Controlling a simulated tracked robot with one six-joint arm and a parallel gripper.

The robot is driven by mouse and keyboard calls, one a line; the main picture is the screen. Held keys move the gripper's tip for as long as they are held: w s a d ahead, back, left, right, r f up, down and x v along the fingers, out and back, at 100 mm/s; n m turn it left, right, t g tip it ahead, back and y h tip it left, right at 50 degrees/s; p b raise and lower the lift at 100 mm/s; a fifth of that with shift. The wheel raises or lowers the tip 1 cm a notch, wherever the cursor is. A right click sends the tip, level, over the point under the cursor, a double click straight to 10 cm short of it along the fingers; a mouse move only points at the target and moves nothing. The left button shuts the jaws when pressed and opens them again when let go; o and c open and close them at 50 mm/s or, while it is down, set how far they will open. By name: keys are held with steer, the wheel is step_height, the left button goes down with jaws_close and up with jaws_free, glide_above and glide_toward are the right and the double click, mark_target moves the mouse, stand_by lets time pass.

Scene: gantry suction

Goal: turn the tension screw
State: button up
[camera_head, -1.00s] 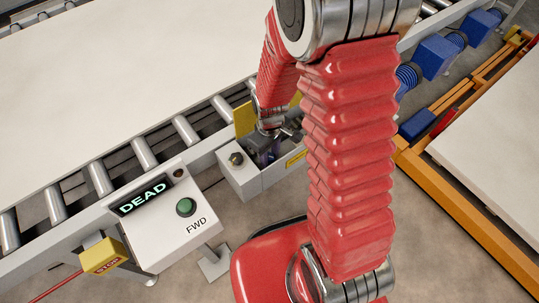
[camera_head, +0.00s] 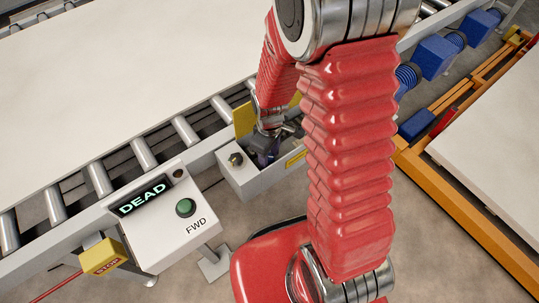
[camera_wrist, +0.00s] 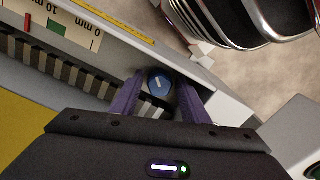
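The tension screw (camera_wrist: 160,84) has a blue hexagonal head with a pale mark, in the wrist view. It sits in a grey housing (camera_wrist: 230,108) beside a dark toothed strip. My gripper (camera_wrist: 159,88) has its two purple fingers on either side of the screw head, with narrow gaps that look like open space. In the head view my gripper (camera_head: 264,156) reaches down into the open grey box (camera_head: 240,178) at the conveyor's side, and the screw is hidden there. A scale (camera_wrist: 62,20) marked in mm has a red pointer and a green band, the pointer lying outside the band.
A control panel (camera_head: 165,245) reads DEAD and has a green FWD button (camera_head: 186,207). A yellow STOP box (camera_head: 101,254) hangs at its left. The roller conveyor (camera_head: 143,152) carries a large pale sheet (camera_head: 110,80). An orange frame (camera_head: 460,212) stands at right.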

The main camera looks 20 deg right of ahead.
steer(key=shift+o, duration=0.8)
steer(key=shift+r, duration=0.1)
step_height(320, 180, up, 14)
steer(key=shift+f, duration=0.25)
stand_by(0.6)
